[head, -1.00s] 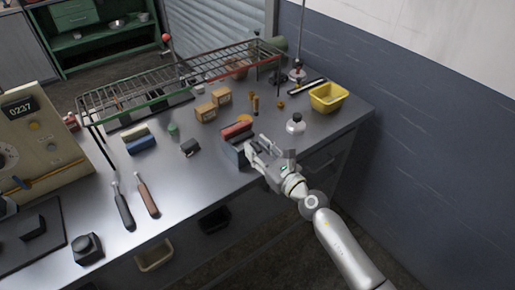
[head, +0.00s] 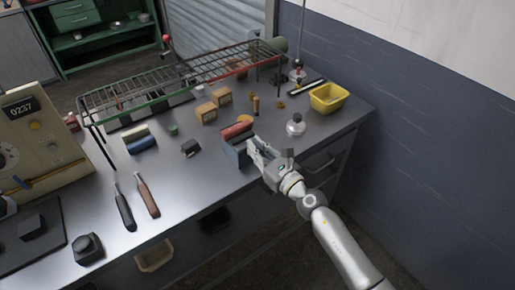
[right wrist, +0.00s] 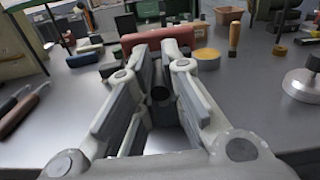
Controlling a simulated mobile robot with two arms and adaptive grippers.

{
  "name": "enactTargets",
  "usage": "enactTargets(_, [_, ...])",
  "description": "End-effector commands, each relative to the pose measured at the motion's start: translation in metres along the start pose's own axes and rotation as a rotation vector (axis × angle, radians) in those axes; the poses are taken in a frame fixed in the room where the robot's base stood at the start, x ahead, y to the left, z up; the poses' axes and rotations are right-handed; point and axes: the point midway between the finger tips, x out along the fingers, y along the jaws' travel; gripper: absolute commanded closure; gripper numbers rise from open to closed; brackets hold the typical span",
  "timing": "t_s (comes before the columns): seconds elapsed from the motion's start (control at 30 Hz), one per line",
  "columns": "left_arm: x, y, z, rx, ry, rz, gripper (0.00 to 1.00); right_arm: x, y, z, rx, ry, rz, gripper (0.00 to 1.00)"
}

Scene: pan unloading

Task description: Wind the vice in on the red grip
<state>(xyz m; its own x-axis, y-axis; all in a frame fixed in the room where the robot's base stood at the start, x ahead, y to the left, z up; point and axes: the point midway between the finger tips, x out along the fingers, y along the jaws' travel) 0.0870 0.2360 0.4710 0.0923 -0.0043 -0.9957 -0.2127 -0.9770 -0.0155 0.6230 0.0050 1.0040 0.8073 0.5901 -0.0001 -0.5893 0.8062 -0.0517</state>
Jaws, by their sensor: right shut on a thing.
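The vice (head: 238,154) is a blue-grey block near the front edge of the bench. The red grip (head: 237,130) lies along its top, between its jaws as far as I can tell; it also shows beyond my fingers in the right wrist view (right wrist: 158,38). My right gripper (head: 254,150) is at the vice's right front side. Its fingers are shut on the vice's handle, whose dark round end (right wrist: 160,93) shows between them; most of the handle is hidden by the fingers. My left gripper is not in view.
A steel flask-like piece (head: 295,127) and a yellow bin (head: 328,97) stand to the right. A wire rack (head: 180,75) spans the back. The bench front is mostly clear.

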Motion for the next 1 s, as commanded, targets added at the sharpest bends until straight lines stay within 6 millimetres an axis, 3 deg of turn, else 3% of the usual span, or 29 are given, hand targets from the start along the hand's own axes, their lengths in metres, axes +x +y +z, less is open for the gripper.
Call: enactTargets(1.0, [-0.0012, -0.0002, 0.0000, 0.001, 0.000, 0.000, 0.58, -0.0007, -0.0101, -0.0011, 0.096, 0.000, -0.012, 1.00])
